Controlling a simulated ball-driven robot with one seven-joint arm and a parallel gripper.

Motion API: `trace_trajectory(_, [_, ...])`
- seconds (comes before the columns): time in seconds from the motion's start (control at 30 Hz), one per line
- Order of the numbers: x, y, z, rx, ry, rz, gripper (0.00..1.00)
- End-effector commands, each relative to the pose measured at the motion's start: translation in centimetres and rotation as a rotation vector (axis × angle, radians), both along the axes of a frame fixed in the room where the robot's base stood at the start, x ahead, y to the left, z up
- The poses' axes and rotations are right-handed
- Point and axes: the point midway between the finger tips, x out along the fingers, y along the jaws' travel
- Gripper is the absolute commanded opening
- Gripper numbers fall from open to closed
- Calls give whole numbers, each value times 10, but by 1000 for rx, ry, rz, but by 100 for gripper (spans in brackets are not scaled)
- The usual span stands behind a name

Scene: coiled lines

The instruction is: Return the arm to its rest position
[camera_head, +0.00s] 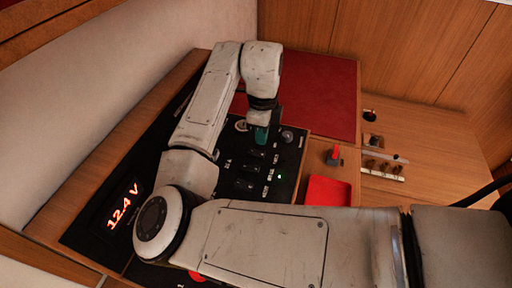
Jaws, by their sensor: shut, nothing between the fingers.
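My arm is white and scuffed, and it fills the middle and lower right of the head view. It bends up and over a black control panel (228,172). My gripper (262,136) points down at the panel's upper right part, with a teal piece at its tip. It is shut and holds nothing that I can make out. I cannot tell whether the tip touches the panel. My forearm and elbow hide the panel's middle and lower parts.
The panel has several switches, a round knob (288,136), a green light (280,177) and a red "12.4 V" display (122,206). A red tray (328,191) and a small red-topped item (334,155) are to the right. A red mat (318,92) lies behind. A pale wall bounds the left.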

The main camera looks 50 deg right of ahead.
Motion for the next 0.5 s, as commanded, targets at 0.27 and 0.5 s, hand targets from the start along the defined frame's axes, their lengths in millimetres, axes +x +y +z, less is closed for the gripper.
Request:
trace_trajectory(0.27, [0,0,20,-1,0,0,0])
trace_trajectory(0.5, [0,0,19,-1,0,0,0])
